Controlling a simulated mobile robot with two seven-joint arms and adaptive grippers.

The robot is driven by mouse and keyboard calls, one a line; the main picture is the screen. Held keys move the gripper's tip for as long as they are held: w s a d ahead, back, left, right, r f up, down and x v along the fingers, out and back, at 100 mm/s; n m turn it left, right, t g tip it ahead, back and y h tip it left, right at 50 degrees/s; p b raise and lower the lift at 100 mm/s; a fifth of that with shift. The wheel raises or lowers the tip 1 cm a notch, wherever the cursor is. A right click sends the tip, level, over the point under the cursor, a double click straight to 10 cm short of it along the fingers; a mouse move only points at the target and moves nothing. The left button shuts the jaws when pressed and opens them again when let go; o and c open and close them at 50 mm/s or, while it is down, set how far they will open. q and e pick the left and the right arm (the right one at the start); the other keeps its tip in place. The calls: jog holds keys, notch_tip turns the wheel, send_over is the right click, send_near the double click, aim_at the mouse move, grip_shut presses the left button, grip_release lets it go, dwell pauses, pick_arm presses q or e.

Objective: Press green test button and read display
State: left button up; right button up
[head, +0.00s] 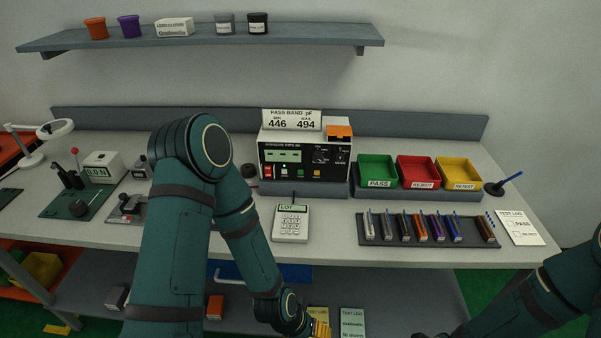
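The tester (304,158) is a black-fronted box at the back middle of the bench. Its display (283,156) is pale green, and its figures are too small to read. A sign (292,120) on top reads PASS BAND pF, MIN 446, MAX 494. My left gripper (320,328) is low at the bottom edge, well away from the tester, its fingers unclear. My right gripper (430,335) is barely in view at the bottom edge.
Green PASS (377,169), red REJECT (418,171) and yellow RETEST (458,172) bins stand right of the tester. My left arm crosses the left of the bench.

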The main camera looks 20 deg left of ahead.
pick_arm(q)
grip_shut()
dwell(1.1)
